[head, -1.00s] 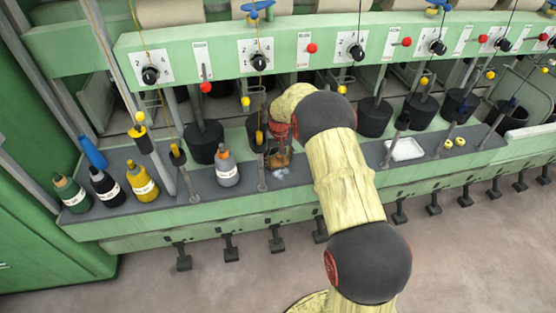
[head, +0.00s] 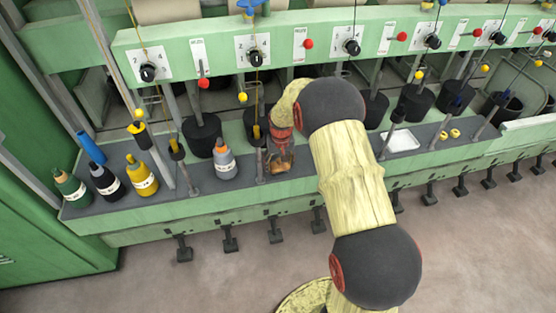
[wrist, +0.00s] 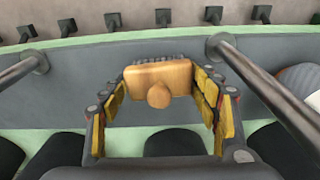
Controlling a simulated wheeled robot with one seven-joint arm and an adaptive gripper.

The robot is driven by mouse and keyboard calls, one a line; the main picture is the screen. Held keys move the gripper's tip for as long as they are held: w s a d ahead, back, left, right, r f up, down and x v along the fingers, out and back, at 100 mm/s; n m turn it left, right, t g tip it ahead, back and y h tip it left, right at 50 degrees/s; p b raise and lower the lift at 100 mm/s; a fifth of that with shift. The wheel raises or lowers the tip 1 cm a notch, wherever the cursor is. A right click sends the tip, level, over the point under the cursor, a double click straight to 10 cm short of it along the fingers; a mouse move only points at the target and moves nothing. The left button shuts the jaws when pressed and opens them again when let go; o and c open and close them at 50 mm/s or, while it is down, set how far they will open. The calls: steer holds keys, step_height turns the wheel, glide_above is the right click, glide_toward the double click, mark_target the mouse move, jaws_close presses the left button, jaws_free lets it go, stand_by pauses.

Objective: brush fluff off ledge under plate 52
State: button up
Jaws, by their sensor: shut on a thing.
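My gripper (head: 280,152) reaches down over the dark grey ledge (head: 326,172) in the head view. It is shut on a wooden brush (wrist: 158,78), whose block and round knob sit between the yellow finger pads in the wrist view. The brush (head: 281,168) also shows in the head view, low at the ledge near its green front edge. Dark bristles show along the brush's far side in the wrist view. I see no fluff now; the brush may hide it. The dial plates (head: 252,55) stand on the green panel above, and I cannot read a number 52.
A grey bottle (head: 224,162) stands left of my gripper, with yellow (head: 141,177), black (head: 105,182) and green (head: 70,188) bottles farther left. Thin metal posts rise from the ledge on both sides. A white tray (head: 401,141) and yellow rings (head: 449,134) lie to the right.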

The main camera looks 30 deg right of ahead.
steer(key=shift+s+a, duration=0.2)
steer(key=shift+s, duration=0.5)
steer(key=shift+f+p, duration=0.15)
steer(key=shift+p, duration=0.15)
steer(key=shift+w+d, duration=0.2)
steer(key=shift+w, duration=0.5)
steer(key=shift+w+d, duration=0.2)
steer(key=shift+w, duration=0.45)
steer(key=shift+w+d, duration=0.25)
steer(key=shift+w, duration=0.6)
steer(key=shift+w+d, duration=0.2)
steer(key=shift+w, duration=0.6)
steer(key=shift+w+d, duration=0.25)
steer(key=shift+w, duration=0.6)
steer(key=shift+s+d+p, duration=0.2)
steer(key=shift+d+p, duration=0.1)
steer(key=shift+p, duration=0.05)
steer(key=shift+s+a+p, duration=0.4)
steer(key=shift+s+p, duration=0.05)
steer(key=shift+s, duration=0.8)
steer(key=shift+s+a+p, duration=0.35)
steer(key=shift+s+p, duration=0.1)
steer(key=shift+s, duration=0.85)
steer(key=shift+s+a+p, duration=0.4)
steer(key=shift+s+p, duration=0.05)
steer(key=shift+s, duration=0.8)
steer(key=shift+w, duration=0.1)
